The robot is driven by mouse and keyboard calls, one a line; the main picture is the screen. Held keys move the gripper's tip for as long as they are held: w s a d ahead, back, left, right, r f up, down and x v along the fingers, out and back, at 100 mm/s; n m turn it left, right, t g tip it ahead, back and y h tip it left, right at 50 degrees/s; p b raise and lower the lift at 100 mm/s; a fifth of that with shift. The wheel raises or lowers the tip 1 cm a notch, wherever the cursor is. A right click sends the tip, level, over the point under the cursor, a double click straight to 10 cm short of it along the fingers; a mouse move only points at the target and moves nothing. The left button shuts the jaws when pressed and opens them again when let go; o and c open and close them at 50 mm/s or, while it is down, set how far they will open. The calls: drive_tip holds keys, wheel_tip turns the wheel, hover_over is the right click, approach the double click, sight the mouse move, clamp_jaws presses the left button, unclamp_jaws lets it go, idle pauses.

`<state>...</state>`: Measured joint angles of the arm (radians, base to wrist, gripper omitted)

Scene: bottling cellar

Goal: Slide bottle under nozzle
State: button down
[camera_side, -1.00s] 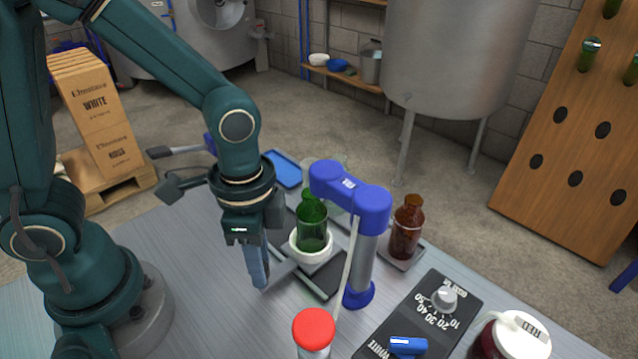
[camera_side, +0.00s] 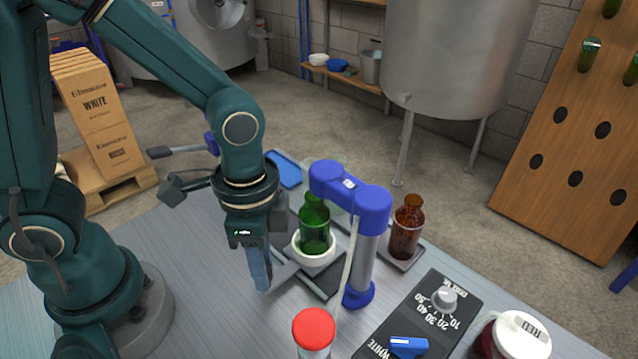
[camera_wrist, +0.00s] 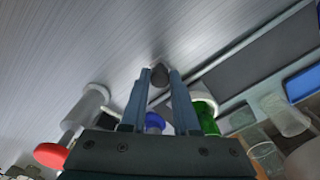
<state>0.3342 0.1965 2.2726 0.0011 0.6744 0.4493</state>
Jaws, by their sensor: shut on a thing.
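The green bottle (camera_side: 314,235) stands upright in a white ring holder (camera_side: 316,262) on a dark slide track (camera_side: 331,284). The blue nozzle head (camera_side: 330,178) overlaps the bottle's top in the side view; I cannot tell if they line up. My gripper (camera_side: 262,284) is low over the table, left of the holder, by a grey bar (camera_side: 283,273) running to it. In the wrist view my gripper (camera_wrist: 157,82) is shut on a dark grey knob (camera_wrist: 159,75). The green bottle (camera_wrist: 207,120) and white holder (camera_wrist: 203,98) show right of the fingers, partly hidden.
A brown bottle (camera_side: 407,228) stands on a small tray right of the nozzle's column (camera_side: 364,262). A red-capped container (camera_side: 314,332), a dial panel (camera_side: 425,315) and a white-lidded jar (camera_side: 513,338) are in front. The table is clear to the left.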

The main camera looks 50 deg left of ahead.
drive_tip(key=shift+w+d, duration=0.1)
drive_tip(key=shift+d, duration=1.45)
drive_tip(key=c, duration=0.7)
unclamp_jaws()
drive_tip(key=shift+o, duration=0.2)
drive_tip(key=shift+r, duration=2.6)
